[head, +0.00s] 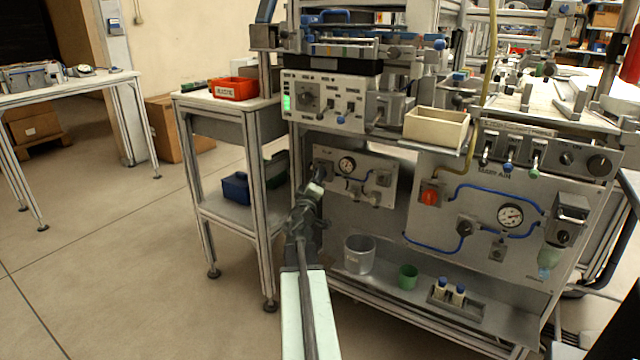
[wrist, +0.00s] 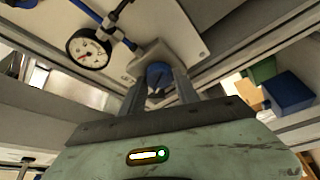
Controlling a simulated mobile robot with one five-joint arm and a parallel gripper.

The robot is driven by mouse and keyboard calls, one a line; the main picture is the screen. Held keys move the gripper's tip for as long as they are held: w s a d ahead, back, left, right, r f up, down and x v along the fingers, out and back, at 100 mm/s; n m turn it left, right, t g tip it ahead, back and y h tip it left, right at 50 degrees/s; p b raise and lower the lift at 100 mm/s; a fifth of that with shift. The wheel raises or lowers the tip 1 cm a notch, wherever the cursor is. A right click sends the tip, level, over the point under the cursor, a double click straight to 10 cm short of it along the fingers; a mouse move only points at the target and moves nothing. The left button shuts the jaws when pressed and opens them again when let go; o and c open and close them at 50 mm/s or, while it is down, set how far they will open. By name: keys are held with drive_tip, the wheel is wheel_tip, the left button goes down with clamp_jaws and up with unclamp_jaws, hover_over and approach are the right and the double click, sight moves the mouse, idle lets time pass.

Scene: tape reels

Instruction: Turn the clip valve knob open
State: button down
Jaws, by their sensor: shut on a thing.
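The clip valve knob is a small blue knob (wrist: 158,70) on a metal mount on the small grey panel (wrist: 188,35). It sits between the two fingertips of my gripper (wrist: 158,88) in the wrist view, and the gripper is shut on it. In the head view my gripper (head: 316,187) reaches the left end of the small panel (head: 372,190); the knob is hidden or too small to make out there. The knob's exact turn angle cannot be read.
A pressure gauge (wrist: 90,48) with blue tubing is close beside the knob; it also shows in the head view (head: 347,166). The side table (head: 243,127) stands left, with a blue bin (head: 236,188) on its lower shelf. A grey cup (head: 359,254) stands below.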

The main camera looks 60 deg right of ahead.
drive_tip(key=m+g+h+b, duration=0.1)
drive_tip(key=m, duration=0.2)
drive_tip(key=m+g+h+b, duration=0.1)
drive_tip(key=m, duration=0.2)
drive_tip(key=shift+w+f+b, duration=0.15)
drive_tip(key=shift+b, duration=0.2)
drive_tip(key=shift+m, duration=0.5)
drive_tip(key=c, duration=0.9)
unclamp_jaws()
drive_tip(key=b+v, duration=0.2)
drive_tip(key=v, duration=0.5)
drive_tip(key=shift+a+b, duration=0.35)
drive_tip(key=shift+f, duration=0.1)
